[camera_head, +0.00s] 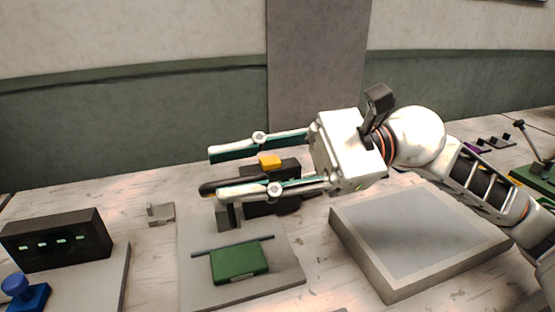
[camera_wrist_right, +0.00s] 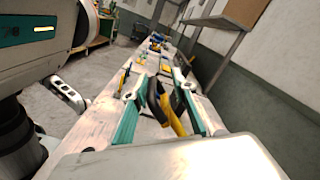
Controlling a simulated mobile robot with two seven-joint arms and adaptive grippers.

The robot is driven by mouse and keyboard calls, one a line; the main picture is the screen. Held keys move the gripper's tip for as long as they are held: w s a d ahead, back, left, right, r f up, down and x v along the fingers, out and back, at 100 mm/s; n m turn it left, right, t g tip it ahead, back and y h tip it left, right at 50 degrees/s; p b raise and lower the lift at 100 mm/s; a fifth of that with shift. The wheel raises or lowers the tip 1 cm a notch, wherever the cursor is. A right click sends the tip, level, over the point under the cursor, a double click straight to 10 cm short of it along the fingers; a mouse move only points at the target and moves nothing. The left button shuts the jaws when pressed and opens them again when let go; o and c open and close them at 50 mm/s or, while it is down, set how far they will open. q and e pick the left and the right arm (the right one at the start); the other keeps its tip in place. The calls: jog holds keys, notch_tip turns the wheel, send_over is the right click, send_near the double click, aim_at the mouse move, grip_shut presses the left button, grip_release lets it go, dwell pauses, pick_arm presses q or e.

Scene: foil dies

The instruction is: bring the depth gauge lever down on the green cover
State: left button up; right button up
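The green cover (camera_head: 240,262) lies on a grey base plate (camera_head: 285,278), in front of a dark gauge body. The depth gauge lever is a black bar with a rounded end (camera_head: 208,188), raised above the plate and pointing left; a yellow block (camera_head: 270,161) sits at its gauge. My right gripper (camera_head: 215,173) reaches in from the right, open, one finger behind the lever and one in front. In the right wrist view, black and yellow parts (camera_wrist_right: 166,108) show between the spread fingers (camera_wrist_right: 158,82). Contact cannot be told. My left gripper is not in view.
A black box with small green lights (camera_head: 55,240) and a blue knob (camera_head: 15,285) stand at the left. A small grey bracket (camera_head: 160,213) lies behind. A large grey tray-like block (camera_head: 415,235) fills the right. A green device (camera_head: 537,178) stands far right.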

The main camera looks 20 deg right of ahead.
jog(key=d, duration=1.2)
dwell(0.3)
